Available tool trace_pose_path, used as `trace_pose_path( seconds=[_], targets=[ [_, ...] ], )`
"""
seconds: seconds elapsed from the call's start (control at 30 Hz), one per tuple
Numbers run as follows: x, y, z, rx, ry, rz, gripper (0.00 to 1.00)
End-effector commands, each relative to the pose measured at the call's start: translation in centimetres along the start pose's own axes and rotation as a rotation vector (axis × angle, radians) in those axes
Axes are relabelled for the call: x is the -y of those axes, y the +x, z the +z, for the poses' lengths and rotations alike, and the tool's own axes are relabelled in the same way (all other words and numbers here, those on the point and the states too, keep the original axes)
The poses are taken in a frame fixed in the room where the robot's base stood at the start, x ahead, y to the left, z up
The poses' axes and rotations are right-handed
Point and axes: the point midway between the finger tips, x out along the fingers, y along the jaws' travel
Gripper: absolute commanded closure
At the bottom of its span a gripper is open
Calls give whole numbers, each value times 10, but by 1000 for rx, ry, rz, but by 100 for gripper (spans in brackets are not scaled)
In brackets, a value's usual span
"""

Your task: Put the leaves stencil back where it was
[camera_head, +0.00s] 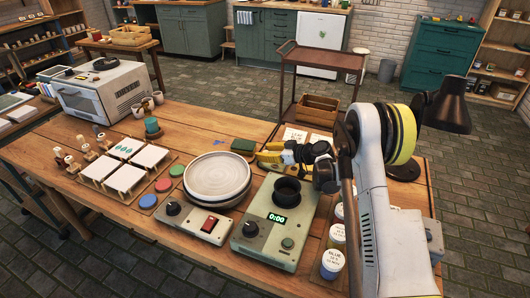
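Several white square cards stand in a group on low wooden supports at the left of the table. The back one, a white card with green leaf shapes (127,147), looks like the leaves stencil. The other cards (150,157) look plain at this size. My gripper (262,157), with yellow fingers, is over the table right of the white plate (217,173), well apart from the cards. I see nothing held in it, but its fingers are too small to tell open from shut.
The plate rests on a turntable base with a red switch (210,223). A device with a green display (278,218) stands beside it. Colored pads (163,185) lie between cards and plate. A green block (243,146) is near my gripper. Paint jars (333,263) stand at front right.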

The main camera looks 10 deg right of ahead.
Motion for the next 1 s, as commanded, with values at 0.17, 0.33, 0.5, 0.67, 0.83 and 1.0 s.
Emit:
trace_pose_path(
  seconds=[0.17,0.33,0.5,0.67,0.83,1.0],
  targets=[
    [0,0,0,0,0,0,58],
    [-1,-10,-4,0,1,2,58],
    [-1,-45,-7,-1,2,4,58],
    [-1,-82,-6,0,1,3,58],
    [-1,-109,-5,0,1,2,58],
    [2,-122,-8,8,6,0,58]
  ],
)
